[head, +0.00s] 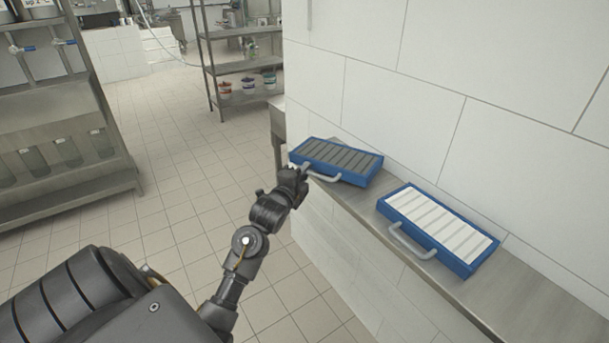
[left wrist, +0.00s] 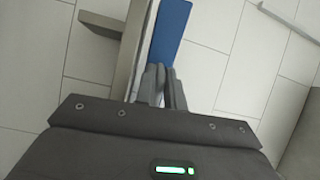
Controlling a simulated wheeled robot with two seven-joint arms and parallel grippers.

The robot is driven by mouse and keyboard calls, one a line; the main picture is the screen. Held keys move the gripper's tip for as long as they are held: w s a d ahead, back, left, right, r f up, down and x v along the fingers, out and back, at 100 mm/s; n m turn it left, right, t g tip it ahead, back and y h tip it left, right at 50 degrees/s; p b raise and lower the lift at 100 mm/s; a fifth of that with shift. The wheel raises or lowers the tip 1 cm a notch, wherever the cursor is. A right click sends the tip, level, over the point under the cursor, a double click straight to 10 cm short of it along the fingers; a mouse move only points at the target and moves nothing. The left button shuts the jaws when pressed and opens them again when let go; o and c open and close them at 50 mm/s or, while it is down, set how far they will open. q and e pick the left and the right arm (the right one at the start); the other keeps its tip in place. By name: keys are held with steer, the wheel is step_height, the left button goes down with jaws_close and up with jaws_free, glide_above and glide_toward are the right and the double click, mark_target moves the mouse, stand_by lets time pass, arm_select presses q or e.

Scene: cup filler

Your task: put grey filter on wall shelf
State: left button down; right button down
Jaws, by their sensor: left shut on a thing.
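The grey filter (head: 338,160) has a blue frame and dark grey slats. It lies on the far end of the wall shelf (head: 374,219), against the tiled wall. My left gripper (head: 304,172) is at its near left side, shut on its grey handle. In the left wrist view, the left gripper's fingers (left wrist: 156,88) are close together beside the filter's blue frame (left wrist: 171,32). What lies between the fingers is hidden there. My right gripper is not in view.
A second blue-framed filter with white slats (head: 438,223) lies on the shelf to the right, its handle over the front edge. A metal rack (head: 240,67) stands at the back, and a large steel unit (head: 60,135) stands at left. The tiled floor (head: 170,160) between is clear.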

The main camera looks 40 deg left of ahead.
arm_select(q)
steer(key=shift+f, duration=0.6)
steer(key=c, duration=1.5)
jaws_free()
steer(key=shift+s, duration=0.15)
